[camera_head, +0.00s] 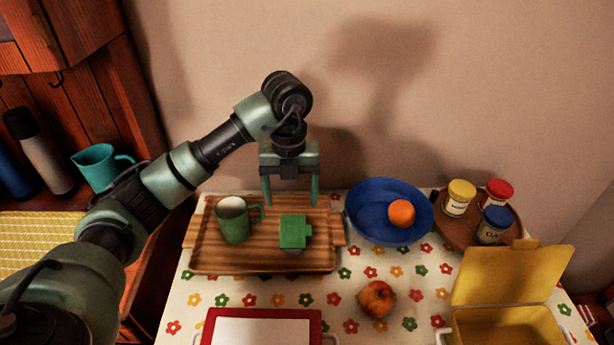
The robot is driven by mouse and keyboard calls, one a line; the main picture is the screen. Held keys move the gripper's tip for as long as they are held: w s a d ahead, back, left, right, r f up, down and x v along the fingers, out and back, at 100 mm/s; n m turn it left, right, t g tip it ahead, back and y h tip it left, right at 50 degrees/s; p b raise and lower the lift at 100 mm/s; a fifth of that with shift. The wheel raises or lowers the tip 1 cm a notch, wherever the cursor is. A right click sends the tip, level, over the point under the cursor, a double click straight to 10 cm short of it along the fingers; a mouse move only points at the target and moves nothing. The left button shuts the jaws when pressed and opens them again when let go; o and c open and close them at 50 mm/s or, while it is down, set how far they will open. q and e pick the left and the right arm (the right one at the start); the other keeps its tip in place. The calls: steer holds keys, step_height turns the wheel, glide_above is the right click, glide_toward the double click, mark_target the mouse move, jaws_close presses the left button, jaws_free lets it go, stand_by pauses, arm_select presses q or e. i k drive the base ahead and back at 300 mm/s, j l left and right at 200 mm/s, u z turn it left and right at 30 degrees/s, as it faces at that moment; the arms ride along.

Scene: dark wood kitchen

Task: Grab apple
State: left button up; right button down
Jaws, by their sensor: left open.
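A red and yellow apple (377,299) sits on the flowered tablecloth, in front of the blue bowl. My left gripper (290,202) is open and points down above the far part of the wooden tray. No thing shows between its fingers. It is well behind and to the left of the apple, not touching it. My right gripper is not in view.
The wooden tray (215,262) holds a green mug (233,222) and a green block-like object (294,231). The blue bowl (368,224) holds an orange (401,213). Jars stand on a round board at right. An open yellow box (512,276) and red-framed board (262,314) flank the apple.

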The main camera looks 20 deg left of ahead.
mark_target(377, 298)
steer(key=k, duration=2)
